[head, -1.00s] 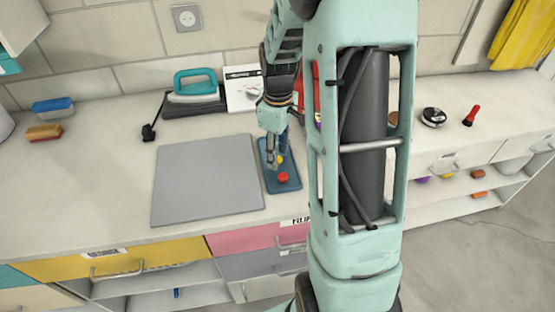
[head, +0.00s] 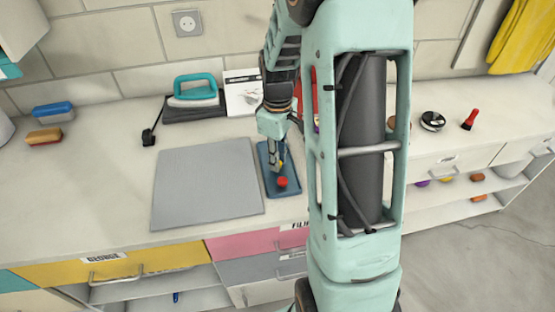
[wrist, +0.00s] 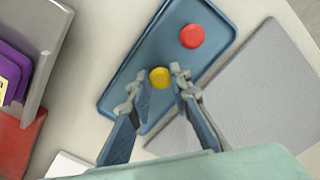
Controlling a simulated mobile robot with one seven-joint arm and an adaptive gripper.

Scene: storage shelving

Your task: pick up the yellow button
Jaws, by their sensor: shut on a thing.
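The yellow button (wrist: 159,77) is a small round disc over the blue tray (wrist: 112,97). My gripper (wrist: 160,80) has one finger on each side of it and is shut on it. I cannot tell whether the button still touches the tray. In the head view the gripper (head: 275,163) reaches down over the tray (head: 268,187) and mostly hides the yellow button (head: 281,163). A red button (wrist: 192,36) lies apart on the same tray, clear of the fingers; it also shows in the head view (head: 282,182).
A flat grey board (head: 207,185) lies just left of the tray. Behind stand a teal-handled iron (head: 195,95) and a white box (head: 243,95). Sponges (head: 45,135) lie far left.

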